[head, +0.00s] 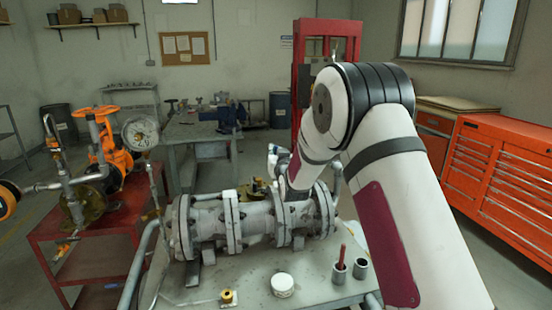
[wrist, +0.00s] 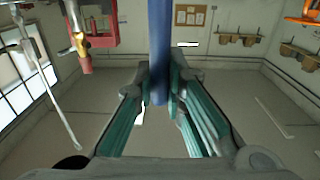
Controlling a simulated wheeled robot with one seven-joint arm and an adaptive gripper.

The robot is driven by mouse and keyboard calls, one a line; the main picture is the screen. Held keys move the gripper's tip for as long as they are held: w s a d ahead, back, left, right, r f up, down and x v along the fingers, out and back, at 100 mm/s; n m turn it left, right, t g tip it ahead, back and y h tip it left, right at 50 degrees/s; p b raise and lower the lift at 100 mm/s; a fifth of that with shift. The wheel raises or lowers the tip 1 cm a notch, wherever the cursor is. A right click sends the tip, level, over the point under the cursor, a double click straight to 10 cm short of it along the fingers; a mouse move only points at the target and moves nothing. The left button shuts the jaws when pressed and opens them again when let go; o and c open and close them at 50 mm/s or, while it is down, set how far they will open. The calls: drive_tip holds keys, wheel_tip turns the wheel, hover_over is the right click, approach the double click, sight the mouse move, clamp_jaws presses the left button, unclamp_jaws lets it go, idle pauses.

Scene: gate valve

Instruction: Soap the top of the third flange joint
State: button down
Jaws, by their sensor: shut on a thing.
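A grey flanged pipe assembly (head: 258,220) lies across the workbench in the head view. Its paired flanges include a left end joint (head: 183,228), a joint left of middle (head: 232,222), a joint right of middle (head: 281,218) and a right end flange (head: 326,208). My arm reaches over the right part and hides some of it. In the wrist view my gripper (wrist: 160,88) is shut on a blue rod-like handle (wrist: 159,45); its working end is out of view. In the head view the gripper is largely hidden behind my forearm, so contact with a flange cannot be told.
On the bench (head: 250,288) stand a white round tub (head: 283,285), a small brass fitting (head: 228,297), a grey cup holding a red-handled tool (head: 340,270) and another grey cup (head: 360,268). A red cart (head: 100,245) with orange valve parts stands left, a red tool cabinet (head: 505,165) right.

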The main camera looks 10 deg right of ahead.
wheel_tip(320, 180, up, 8)
drive_tip(key=w, duration=0.1)
drive_tip(key=shift+w+r, duration=0.15)
drive_tip(key=shift+w, duration=0.1)
idle(0.4)
idle(0.8)
